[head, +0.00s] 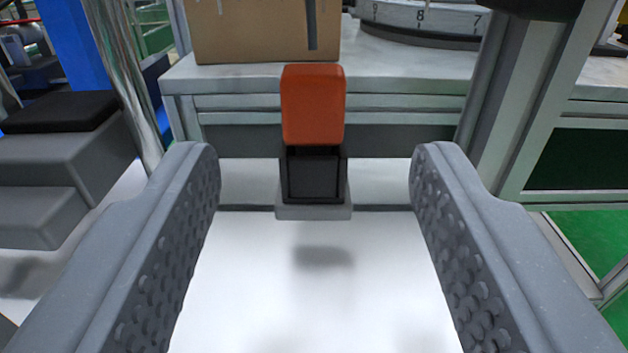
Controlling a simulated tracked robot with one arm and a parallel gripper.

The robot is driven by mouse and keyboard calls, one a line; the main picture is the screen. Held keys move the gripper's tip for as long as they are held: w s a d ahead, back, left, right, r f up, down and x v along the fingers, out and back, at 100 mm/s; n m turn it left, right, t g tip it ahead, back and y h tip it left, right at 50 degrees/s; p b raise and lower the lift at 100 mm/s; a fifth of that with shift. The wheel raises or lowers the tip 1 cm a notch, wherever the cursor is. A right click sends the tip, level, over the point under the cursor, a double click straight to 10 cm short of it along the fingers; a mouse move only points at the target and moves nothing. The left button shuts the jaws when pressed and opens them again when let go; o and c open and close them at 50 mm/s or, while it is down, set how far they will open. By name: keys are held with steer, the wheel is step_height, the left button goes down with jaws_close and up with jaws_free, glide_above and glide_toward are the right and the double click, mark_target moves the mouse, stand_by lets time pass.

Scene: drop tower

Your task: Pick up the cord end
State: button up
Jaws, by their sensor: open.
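An orange block (313,104) with a black square socket-like part (314,176) and a grey foot below it is in the middle of the head view. It looks like the cord end, though no cord shows. It is upright, and a soft shadow lies apart from it on the white surface below, so it seems to be above that surface. My gripper (315,165) is open, with one studded grey finger on each side. The piece appears between the fingertips, or just beyond them, with clear gaps on both sides. Neither finger touches it.
A metal-framed bench (400,88) stands behind, with a cardboard box (262,35) and a round numbered dial (420,20) on it. A metal post (528,95) rises at the right. Grey steps (45,180) stand at the left. The white surface (320,305) between my fingers is clear.

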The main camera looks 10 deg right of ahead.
mark_target(312, 105)
steer(key=shift+x, duration=1.4)
steer(key=x, duration=0.1)
steer(key=b+x, duration=0.1)
steer(key=x, duration=0.1)
steer(key=shift+w+f, duration=0.3)
steer(key=shift+w, duration=0.1)
steer(key=shift+w+d+r+b, duration=0.1)
steer(key=shift+w+d+b, duration=0.1)
steer(key=shift+w+b, duration=0.2)
steer(key=shift+c, duration=0.3)
jaws_close()
steer(key=shift+r, duration=0.1)
